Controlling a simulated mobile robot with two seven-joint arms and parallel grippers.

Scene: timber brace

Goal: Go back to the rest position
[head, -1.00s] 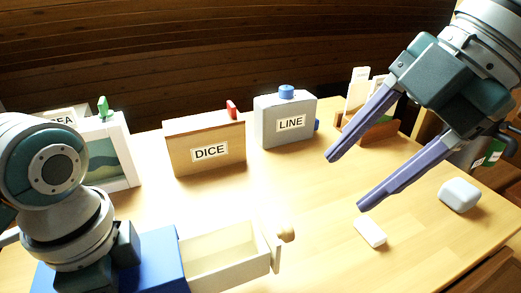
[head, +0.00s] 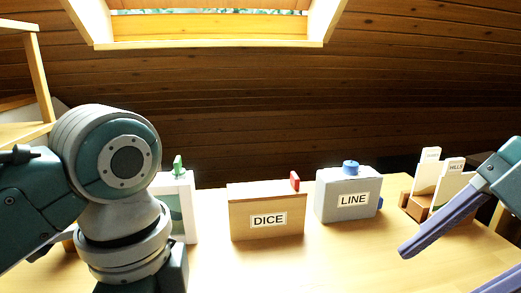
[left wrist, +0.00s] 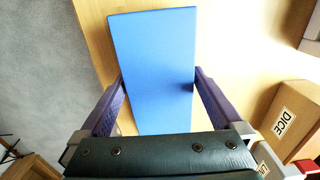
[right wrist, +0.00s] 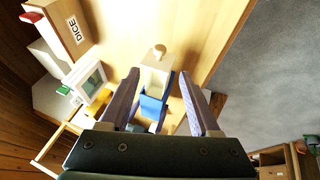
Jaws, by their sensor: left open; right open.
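My left arm stands at the left of the head view, its gripper out of frame below. In the left wrist view my left gripper (left wrist: 158,78) is open, its fingers on either side of the blue box (left wrist: 152,60) in the picture; I cannot tell whether they touch it. My right gripper (head: 440,270) is open and empty at the right edge of the head view, partly cut off. In the right wrist view my right gripper (right wrist: 159,72) shows open, with the blue box (right wrist: 152,106) and its pulled-out pale drawer (right wrist: 156,72) beyond the fingers.
A wood wall with a window rises behind.

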